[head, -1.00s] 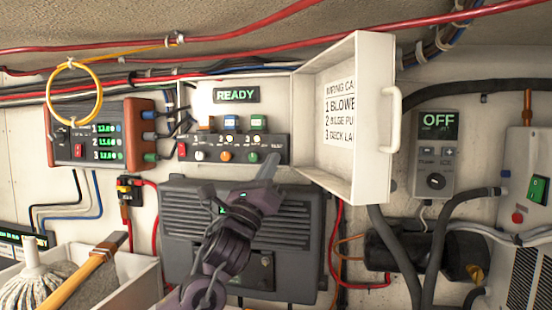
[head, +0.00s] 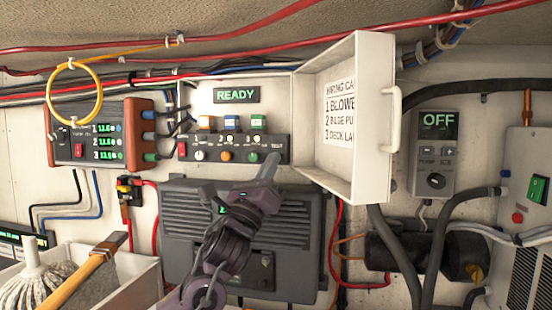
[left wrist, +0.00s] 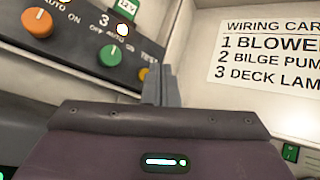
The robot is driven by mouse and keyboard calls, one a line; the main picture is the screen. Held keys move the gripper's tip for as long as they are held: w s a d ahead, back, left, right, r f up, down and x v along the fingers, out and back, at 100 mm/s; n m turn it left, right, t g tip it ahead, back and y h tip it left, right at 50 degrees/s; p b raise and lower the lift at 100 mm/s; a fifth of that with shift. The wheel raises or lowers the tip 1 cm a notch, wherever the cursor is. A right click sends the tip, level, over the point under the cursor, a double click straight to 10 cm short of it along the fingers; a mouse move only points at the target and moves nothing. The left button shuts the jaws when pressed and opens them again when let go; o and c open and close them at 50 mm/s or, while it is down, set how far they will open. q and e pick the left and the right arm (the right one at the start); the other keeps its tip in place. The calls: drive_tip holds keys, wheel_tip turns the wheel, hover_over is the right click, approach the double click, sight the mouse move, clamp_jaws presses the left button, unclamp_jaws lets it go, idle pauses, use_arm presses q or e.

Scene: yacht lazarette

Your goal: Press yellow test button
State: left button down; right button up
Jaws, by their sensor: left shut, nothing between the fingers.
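The yellow test button (left wrist: 143,73) shows in the left wrist view at the right end of the dark switch panel, below the TEST label. It is partly hidden behind my fingers. In the head view my gripper covers it. My left gripper (head: 270,158) is shut and empty, its fingertips at the right end of the switch panel (head: 188,141). In the left wrist view the shut fingers (left wrist: 160,78) stand just right of the button; I cannot tell whether they touch it. My right gripper is not in view.
The open white cabinet door (head: 378,120) with a wiring card stands just right of my gripper. Orange (left wrist: 37,22) and green (left wrist: 110,55) knobs sit left of the button. A dark grey ribbed box (head: 183,240) lies below, and a READY display (head: 236,95) is above.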

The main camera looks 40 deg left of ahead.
use_arm(q)
drive_tip(key=shift+w+a, duration=0.1)
drive_tip(key=shift+w, duration=0.05)
drive_tip(key=shift+w, duration=0.2)
drive_tip(key=shift+w+a, duration=0.2)
idle(0.4)
drive_tip(key=shift+a+r, duration=0.1)
drive_tip(key=shift+r, duration=0.1)
idle(0.8)
drive_tip(key=shift+s+d+f+b, duration=0.15)
drive_tip(key=shift+f+b, duration=0.25)
drive_tip(key=shift+b, duration=0.55)
drive_tip(key=shift+s+d+r, duration=0.15)
drive_tip(key=shift+s, duration=0.1)
